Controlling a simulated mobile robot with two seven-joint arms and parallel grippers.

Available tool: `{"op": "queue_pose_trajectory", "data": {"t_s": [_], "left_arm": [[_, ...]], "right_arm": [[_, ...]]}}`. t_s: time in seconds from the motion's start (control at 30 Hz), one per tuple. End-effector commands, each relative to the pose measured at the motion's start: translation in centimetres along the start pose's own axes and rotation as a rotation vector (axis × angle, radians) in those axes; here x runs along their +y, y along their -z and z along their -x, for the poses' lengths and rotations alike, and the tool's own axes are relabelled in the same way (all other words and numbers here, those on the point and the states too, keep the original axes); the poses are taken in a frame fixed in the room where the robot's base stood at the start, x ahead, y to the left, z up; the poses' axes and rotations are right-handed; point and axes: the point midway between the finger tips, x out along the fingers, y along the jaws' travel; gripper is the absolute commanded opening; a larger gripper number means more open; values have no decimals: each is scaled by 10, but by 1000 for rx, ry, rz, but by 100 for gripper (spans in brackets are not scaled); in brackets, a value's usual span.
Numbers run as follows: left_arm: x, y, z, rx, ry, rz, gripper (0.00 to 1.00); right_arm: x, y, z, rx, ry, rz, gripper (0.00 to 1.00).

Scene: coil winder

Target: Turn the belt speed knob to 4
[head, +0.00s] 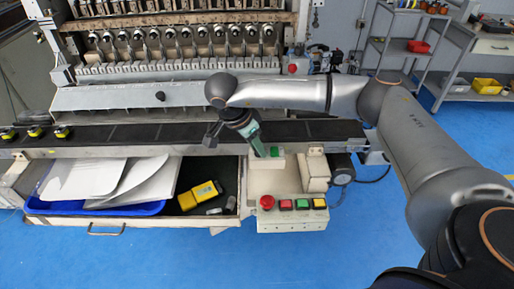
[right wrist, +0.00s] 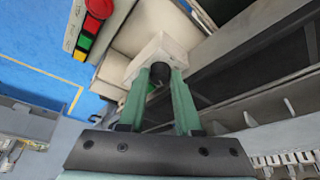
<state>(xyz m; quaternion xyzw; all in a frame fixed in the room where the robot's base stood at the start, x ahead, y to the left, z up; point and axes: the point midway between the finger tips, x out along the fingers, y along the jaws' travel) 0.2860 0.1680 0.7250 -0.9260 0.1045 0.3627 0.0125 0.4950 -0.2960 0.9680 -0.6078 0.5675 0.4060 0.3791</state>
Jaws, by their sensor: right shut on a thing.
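The belt speed knob (right wrist: 157,74) is a small black knob on a pale box in the right wrist view. My right gripper (right wrist: 160,80) has its two green fingers on either side of the knob, shut on it. In the head view my right gripper (head: 262,150) points down at the control box (head: 272,182) beside the belt (head: 200,132), and it hides the knob there. The knob's scale and pointer cannot be read. My left gripper is not in view.
A red mushroom button (head: 267,202) and several coloured push buttons (head: 302,204) sit on the front of the control box. An open drawer with a blue tray (head: 100,208), white sheets and a yellow device (head: 199,195) lies to the left. The blue floor in front is clear.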

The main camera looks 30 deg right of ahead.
Motion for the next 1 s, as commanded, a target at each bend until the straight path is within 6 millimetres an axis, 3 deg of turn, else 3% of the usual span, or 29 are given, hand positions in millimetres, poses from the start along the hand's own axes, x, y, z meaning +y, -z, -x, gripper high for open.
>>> {"op": "queue_pose_trajectory", "data": {"t_s": [0.4,0.97,1.0], "left_arm": [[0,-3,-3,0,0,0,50],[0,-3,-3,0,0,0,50],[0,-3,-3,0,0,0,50]], "right_arm": [[-2,0,0,-1,-77,-182,0],[-2,0,0,-1,-88,-208,0],[-2,0,0,-1,-88,-208,37]]}}
